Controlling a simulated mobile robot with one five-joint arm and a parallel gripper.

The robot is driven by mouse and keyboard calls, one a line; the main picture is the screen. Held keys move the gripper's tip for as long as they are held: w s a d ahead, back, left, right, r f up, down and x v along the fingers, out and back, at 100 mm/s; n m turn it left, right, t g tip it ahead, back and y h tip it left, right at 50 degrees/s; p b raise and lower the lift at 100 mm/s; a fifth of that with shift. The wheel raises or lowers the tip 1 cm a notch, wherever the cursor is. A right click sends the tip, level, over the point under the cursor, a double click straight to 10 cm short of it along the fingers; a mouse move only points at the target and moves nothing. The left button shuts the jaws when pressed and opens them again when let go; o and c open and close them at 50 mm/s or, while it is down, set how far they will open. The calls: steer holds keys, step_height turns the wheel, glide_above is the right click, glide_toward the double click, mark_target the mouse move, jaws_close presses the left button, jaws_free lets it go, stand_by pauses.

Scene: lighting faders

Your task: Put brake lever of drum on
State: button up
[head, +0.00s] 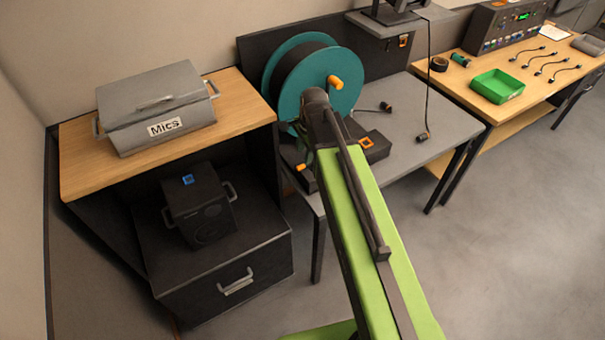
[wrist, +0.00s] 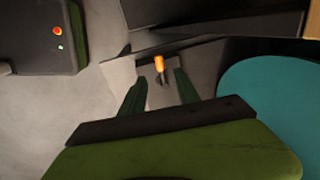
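The cable drum (head: 295,75) is teal and stands on a dark base on the grey table. It also shows at the right of the wrist view (wrist: 270,105). A small lever with an orange tip (head: 301,167) sticks out at the left of the base; in the wrist view an orange-tipped lever (wrist: 158,63) with a dark stem appears ahead of and between my fingers. My gripper (wrist: 159,88) is open, with gaps on both sides of the lever. In the head view my arm hides the gripper. I cannot tell the lever's exact set position.
An orange crank handle (head: 337,83) juts from the drum's face. A grey Mics case (head: 155,105) stands on the wooden shelf at left, above a black speaker (head: 200,205). A green tray (head: 497,86) and cables lie on the right bench. Open floor lies at right.

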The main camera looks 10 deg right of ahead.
mark_target(302, 166)
steer(key=f+b, duration=0.2)
steer(key=w+f+b, duration=0.1)
steer(key=f+b, duration=0.1)
steer(key=f, duration=0.1)
steer(key=f+b, duration=0.1)
steer(key=f, duration=0.1)
steer(key=shift+w+a+f+b, duration=0.2)
steer(key=shift+a+b, duration=0.05)
steer(key=shift+b, duration=0.15)
steer(key=shift+r, duration=0.1)
jaws_close()
